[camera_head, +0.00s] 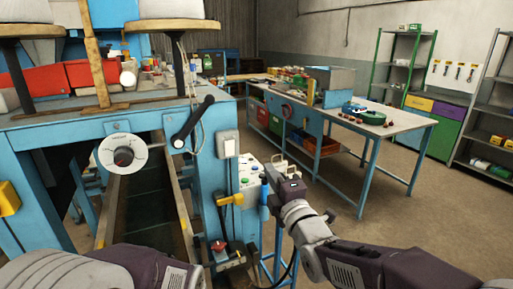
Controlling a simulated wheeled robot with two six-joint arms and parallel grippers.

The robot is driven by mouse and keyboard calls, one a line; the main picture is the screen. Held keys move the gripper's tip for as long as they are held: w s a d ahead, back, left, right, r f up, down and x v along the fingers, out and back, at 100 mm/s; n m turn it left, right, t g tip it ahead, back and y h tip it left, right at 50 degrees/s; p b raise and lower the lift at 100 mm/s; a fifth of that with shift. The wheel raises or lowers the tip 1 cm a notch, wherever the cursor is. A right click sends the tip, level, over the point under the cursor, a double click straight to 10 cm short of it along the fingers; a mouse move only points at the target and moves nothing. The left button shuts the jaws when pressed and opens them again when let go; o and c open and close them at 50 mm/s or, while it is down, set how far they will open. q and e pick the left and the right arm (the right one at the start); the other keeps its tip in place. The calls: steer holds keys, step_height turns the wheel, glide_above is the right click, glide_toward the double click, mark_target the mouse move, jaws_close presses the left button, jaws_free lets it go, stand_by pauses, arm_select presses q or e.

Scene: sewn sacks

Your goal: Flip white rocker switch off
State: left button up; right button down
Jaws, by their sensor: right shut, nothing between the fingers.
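A small white switch box (227,143) is fixed to the blue post of the sewing machine frame, left of the picture's middle. It looks like the white rocker switch, but its rocker position is too small to tell. My right gripper (271,170) is shut and empty, reaching up from the lower right. It is to the right of and below the switch box, beside the button panel, and appears apart from the box. My left arm shows at the lower left, but its gripper is not in view.
A pale panel with coloured buttons (249,178) is below right of the switch box. A black crank handle (193,122) juts out left of it. A yellow fitting (230,200) sits lower on the post. A blue workbench (405,122) stands behind on the right, with open floor around it.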

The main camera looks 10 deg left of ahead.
steer(key=s+a+n+g+y, duration=0.1)
steer(key=s+a, duration=0.1)
steer(key=a, duration=0.2)
steer(key=p, duration=0.5)
glide_toward(228, 145)
steer(key=x, duration=0.6)
steer(key=shift+w+r, duration=0.1)
steer(key=shift+w, duration=0.05)
steer(key=shift+w+a+y, duration=0.15)
steer(key=shift+w+y, duration=0.1)
steer(key=shift+y, duration=0.05)
